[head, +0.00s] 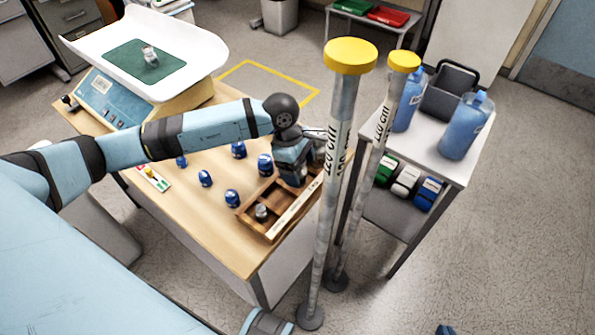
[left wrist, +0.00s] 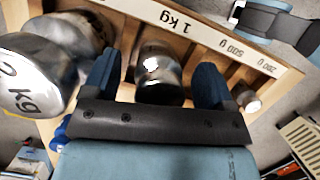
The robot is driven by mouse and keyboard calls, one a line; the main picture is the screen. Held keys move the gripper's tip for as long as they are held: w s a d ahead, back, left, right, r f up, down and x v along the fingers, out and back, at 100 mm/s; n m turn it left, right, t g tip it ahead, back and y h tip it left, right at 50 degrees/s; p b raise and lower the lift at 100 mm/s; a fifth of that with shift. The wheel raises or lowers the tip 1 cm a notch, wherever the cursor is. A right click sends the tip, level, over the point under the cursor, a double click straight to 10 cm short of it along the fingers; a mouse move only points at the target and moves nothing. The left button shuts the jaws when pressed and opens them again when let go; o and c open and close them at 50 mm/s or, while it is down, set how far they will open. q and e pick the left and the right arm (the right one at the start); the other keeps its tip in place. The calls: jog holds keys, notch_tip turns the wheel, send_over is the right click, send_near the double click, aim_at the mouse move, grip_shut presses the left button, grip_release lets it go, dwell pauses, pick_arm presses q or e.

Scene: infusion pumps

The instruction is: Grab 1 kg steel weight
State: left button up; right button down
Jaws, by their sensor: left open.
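The 1 kg steel weight (left wrist: 160,72) is a shiny cylinder in its compartment of the wooden weight box (head: 243,222), behind the "1 kg" label in the left wrist view. My left gripper (head: 293,176) is over the box. Its open fingers (left wrist: 157,88) stand on either side of the weight, with a visible gap on each side. In the head view the gripper hides this weight. A larger 2 kg steel weight (left wrist: 32,78) is close beside the left finger.
A smaller weight (left wrist: 248,100) is right of the fingers; a small one (head: 261,212) shows at the box's near end. Several blue weights (head: 232,198) stand on the wooden table (head: 190,225). Two yellow-capped poles (head: 340,130) rise right of the box. A scale (head: 115,100) is at left.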

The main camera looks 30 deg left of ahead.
pick_arm(q)
jog(key=c, duration=1.3)
jog(key=shift+r, duration=0.15)
grip_shut()
jog(key=shift+w+r, duration=0.1)
jog(key=shift+r, duration=0.05)
